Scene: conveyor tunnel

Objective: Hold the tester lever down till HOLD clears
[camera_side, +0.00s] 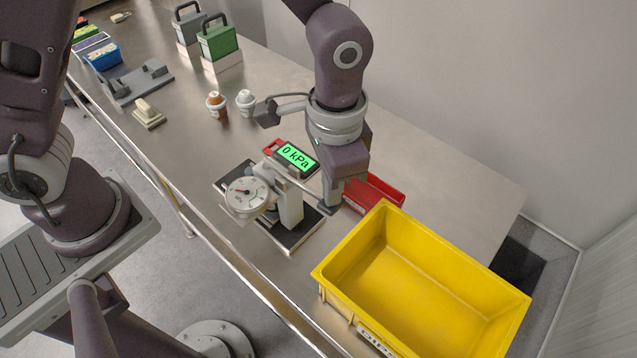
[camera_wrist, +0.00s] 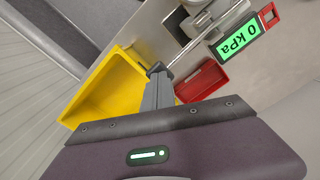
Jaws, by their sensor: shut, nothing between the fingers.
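The tester stands on a dark base plate (camera_side: 307,232) with a grey post (camera_side: 290,206) and a round dial gauge (camera_side: 247,197). A green display (camera_side: 296,157) behind it reads "0 kPa"; it also shows in the wrist view (camera_wrist: 236,40). No HOLD text shows on it. The thin metal lever (camera_side: 307,190) runs from the tester head toward my gripper; it also shows in the wrist view (camera_wrist: 187,52). My gripper (camera_side: 330,208) is shut and empty, its fingertips (camera_wrist: 157,70) at the lever's outer end. I cannot tell whether they touch it.
A yellow crate (camera_side: 322,276) stands close at the front right. A red bin (camera_side: 386,186) sits just behind my gripper. Two small cups (camera_side: 217,106) (camera_side: 246,101) and a cream block (camera_side: 148,113) stand further left. Bench space right of the red bin is clear.

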